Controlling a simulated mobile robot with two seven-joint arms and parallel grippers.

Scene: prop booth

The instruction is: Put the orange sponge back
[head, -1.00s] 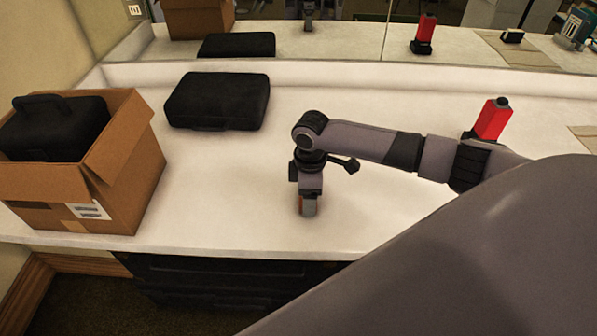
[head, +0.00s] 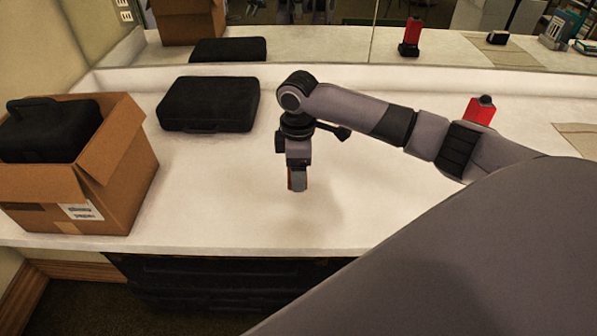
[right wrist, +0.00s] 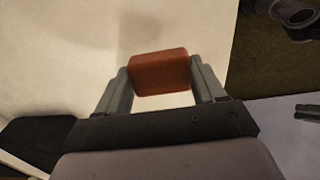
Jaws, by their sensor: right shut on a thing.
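The orange sponge (right wrist: 160,72) is between the two fingers of my right gripper (right wrist: 162,82) in the right wrist view. The gripper is shut on it. In the head view my right gripper (head: 297,180) points down over the white counter, and only a thin orange edge of the sponge (head: 290,182) shows beside the fingers. A faint shadow lies on the counter near it, and the sponge appears to be held above the surface.
A cardboard box (head: 135,185) with a black case (head: 45,135) in it stands at the left of the white counter (head: 220,210). Another black case (head: 210,104) lies by the mirror. A red object (head: 480,111) stands behind my arm. The counter's front middle is clear.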

